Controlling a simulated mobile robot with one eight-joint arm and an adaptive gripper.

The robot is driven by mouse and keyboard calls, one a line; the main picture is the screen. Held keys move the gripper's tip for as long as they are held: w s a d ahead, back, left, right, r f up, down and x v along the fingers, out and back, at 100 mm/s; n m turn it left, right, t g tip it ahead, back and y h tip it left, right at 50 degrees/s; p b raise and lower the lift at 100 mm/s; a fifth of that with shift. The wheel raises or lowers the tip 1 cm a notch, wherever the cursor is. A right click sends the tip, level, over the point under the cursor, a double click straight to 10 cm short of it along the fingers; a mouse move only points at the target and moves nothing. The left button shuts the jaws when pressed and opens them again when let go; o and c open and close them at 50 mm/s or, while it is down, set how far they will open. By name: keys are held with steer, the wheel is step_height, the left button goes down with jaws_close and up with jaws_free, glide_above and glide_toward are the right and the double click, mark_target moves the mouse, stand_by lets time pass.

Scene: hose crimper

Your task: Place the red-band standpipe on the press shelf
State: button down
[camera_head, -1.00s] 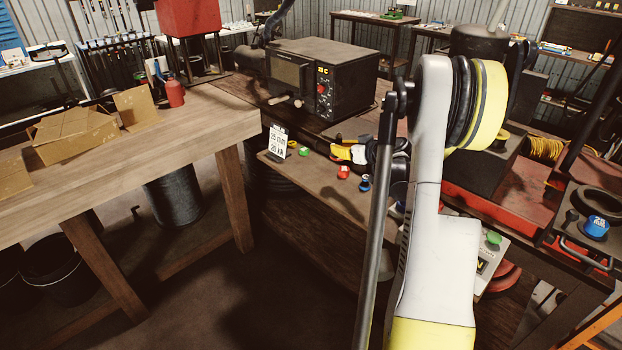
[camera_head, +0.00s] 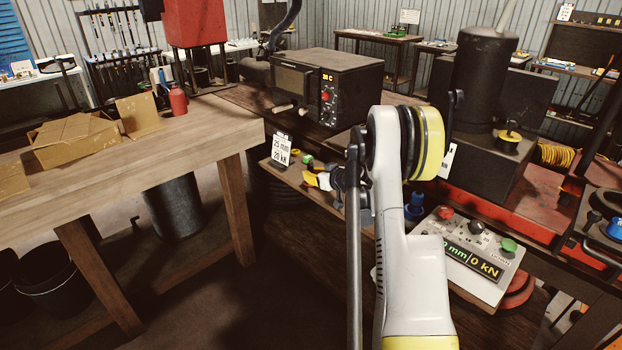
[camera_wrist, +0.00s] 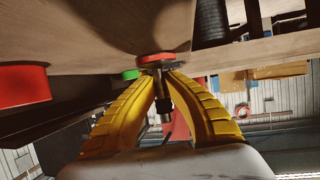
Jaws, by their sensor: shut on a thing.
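In the wrist view, my gripper (camera_wrist: 163,78) has its yellow fingers closed around the dark metal stem of the red-band standpipe (camera_wrist: 157,59). Its red disc lies against or very close to the wooden press shelf (camera_wrist: 110,30); I cannot tell if it touches. In the head view, my gripper (camera_head: 316,181) is low over the left part of the press shelf (camera_head: 283,175). My own arm hides much of the shelf there.
A green piece (camera_head: 307,158) is close to the gripper, and a white sign card (camera_head: 281,150) stands at the shelf's left end. A blue piece (camera_head: 415,206) and the control panel (camera_head: 467,255) are to the right. The workbench (camera_head: 120,165) is at left.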

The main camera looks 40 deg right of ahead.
steer(key=shift+r, duration=0.1)
steer(key=c, duration=1.8)
jaws_free()
steer(key=shift+f, duration=0.2)
steer(key=shift+c, duration=0.2)
steer(key=o, duration=0.3)
